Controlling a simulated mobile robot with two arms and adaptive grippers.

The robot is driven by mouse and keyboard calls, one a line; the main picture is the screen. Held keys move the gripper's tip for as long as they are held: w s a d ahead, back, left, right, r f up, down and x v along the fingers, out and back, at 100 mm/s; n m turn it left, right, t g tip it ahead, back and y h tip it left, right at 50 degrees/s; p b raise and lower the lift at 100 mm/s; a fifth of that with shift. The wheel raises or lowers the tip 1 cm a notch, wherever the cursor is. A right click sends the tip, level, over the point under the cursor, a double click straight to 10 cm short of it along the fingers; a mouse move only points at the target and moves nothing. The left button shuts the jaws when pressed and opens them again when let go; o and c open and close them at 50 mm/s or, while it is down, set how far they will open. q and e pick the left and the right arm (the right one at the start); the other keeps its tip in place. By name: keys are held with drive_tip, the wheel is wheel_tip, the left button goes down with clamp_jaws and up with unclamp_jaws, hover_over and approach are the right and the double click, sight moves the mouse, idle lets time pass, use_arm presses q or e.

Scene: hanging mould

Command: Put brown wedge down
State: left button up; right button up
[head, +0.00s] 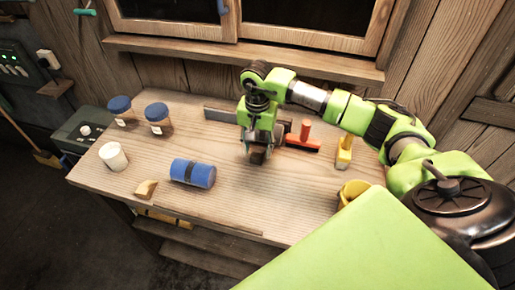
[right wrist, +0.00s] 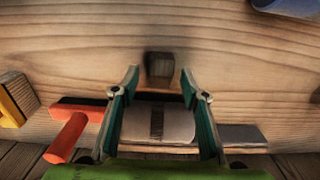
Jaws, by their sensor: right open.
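A small dark brown block (head: 257,155), which looks like the brown wedge, is on the wooden table below my right gripper (head: 256,148). In the right wrist view the brown wedge (right wrist: 160,66) lies just beyond the two open green fingertips (right wrist: 159,76), roughly centred between them. Whether a finger touches it cannot be told; its lower side is hidden. A lighter tan wedge-shaped piece (head: 146,189) lies at the table's front left. My left gripper is not in view.
A blue roll (head: 193,173) lies left of my gripper. A white cup (head: 113,156) and two blue-lidded jars (head: 157,118) stand at the left. A red-orange tool (head: 303,138) and a yellow-handled brush (head: 344,153) are to the right. The table's front middle is clear.

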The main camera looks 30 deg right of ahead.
sight(257, 152)
wheel_tip(257, 152, up, 11)
drive_tip(key=b, duration=0.3)
drive_tip(key=shift+r, duration=0.15)
idle(0.3)
